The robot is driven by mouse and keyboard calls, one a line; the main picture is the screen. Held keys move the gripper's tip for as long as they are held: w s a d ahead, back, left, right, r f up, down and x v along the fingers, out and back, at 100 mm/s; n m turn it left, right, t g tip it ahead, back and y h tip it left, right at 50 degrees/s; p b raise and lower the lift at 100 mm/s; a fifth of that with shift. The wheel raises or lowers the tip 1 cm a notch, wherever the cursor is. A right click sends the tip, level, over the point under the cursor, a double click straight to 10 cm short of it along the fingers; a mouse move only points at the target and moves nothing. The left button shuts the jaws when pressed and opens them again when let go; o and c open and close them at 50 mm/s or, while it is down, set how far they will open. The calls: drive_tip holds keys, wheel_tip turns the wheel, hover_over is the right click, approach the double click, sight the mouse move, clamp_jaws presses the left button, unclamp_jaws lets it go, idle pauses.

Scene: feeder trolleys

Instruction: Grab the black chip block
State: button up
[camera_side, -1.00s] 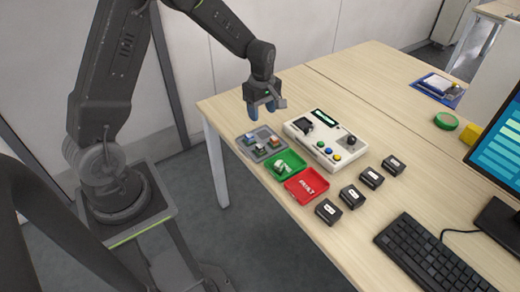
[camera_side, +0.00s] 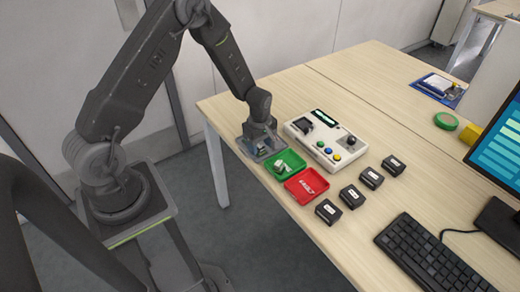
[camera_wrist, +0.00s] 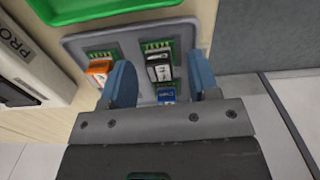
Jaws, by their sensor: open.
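The black chip block (camera_wrist: 160,68) stands on a green board in the grey tray (camera_wrist: 132,40), in the wrist view. My gripper (camera_wrist: 162,78) is open, with one blue finger on each side of the black block. I cannot tell whether either finger touches it. An orange block (camera_wrist: 99,69) on its own green board is just outside the left finger. A blue block (camera_wrist: 166,96) is close to the gripper body. In the side view my gripper (camera_side: 259,148) is low over the grey tray and hides most of what lies in it.
A green tray (camera_side: 298,158) holding a pale block and a red tray (camera_side: 318,178) lie beside the grey tray. A white console (camera_side: 318,152) stands behind them. Several black boxes (camera_side: 328,211) and a keyboard (camera_side: 435,262) are to the right.

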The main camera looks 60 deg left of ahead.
drive_tip(key=shift+f, duration=0.2)
drive_tip(key=c, duration=1)
drive_tip(key=shift+r, duration=0.1)
